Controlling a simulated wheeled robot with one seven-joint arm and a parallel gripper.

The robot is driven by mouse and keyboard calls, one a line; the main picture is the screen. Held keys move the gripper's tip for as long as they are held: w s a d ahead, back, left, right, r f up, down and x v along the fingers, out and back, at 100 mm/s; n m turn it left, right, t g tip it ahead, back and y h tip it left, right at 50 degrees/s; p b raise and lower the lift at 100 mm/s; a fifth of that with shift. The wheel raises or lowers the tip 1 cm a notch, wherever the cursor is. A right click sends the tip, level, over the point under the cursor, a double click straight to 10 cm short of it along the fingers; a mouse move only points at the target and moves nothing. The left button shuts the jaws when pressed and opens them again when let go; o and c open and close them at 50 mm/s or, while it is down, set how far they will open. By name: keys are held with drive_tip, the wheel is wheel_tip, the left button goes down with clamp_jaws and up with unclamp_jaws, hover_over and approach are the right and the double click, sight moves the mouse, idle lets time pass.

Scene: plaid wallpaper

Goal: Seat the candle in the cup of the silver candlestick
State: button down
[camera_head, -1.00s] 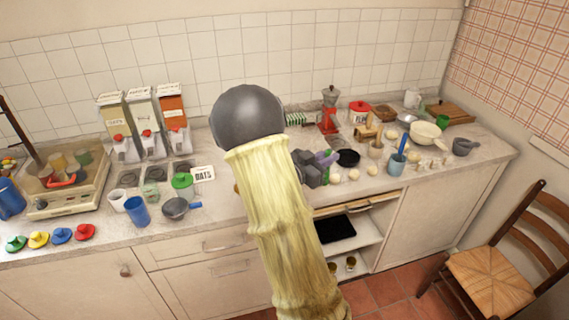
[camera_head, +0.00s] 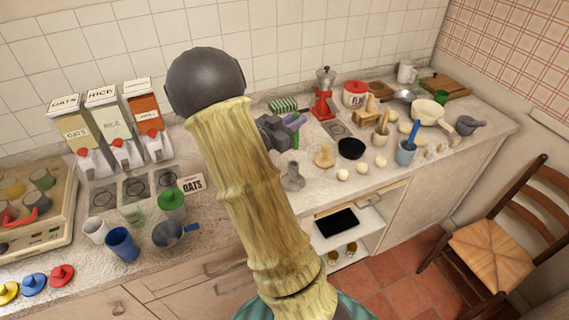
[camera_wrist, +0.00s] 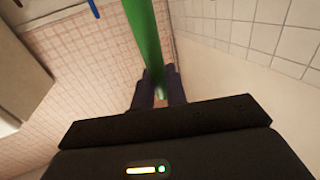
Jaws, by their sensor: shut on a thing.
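My gripper (camera_head: 288,128) is above the counter, right of my forearm in the head view. It is shut on a green candle (camera_wrist: 146,38), which runs up from between the fingers in the wrist view. In the head view only a short piece of the candle (camera_head: 296,141) shows beside the gripper. A grey metal candlestick (camera_head: 292,180) with a wide base stands upright on the counter, just below the gripper in the picture. The candle looks apart from it. I cannot see into its cup.
A wooden candlestick-like stand (camera_head: 323,156), a black bowl (camera_head: 351,148) and several pale round items stand to the right. A red coffee grinder (camera_head: 324,100) is behind. A green-lidded jar (camera_head: 171,204) and a saucepan (camera_head: 169,235) are left of my arm. An open shelf lies below the counter.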

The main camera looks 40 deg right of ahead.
drive_tip(key=shift+w, duration=0.2)
drive_tip(key=shift+f+p, duration=0.4)
drive_tip(key=shift+f, duration=2.45)
drive_tip(key=shift+f, duration=0.1)
drive_tip(key=shift+f+p, duration=0.4)
drive_tip(key=shift+f, duration=1.6)
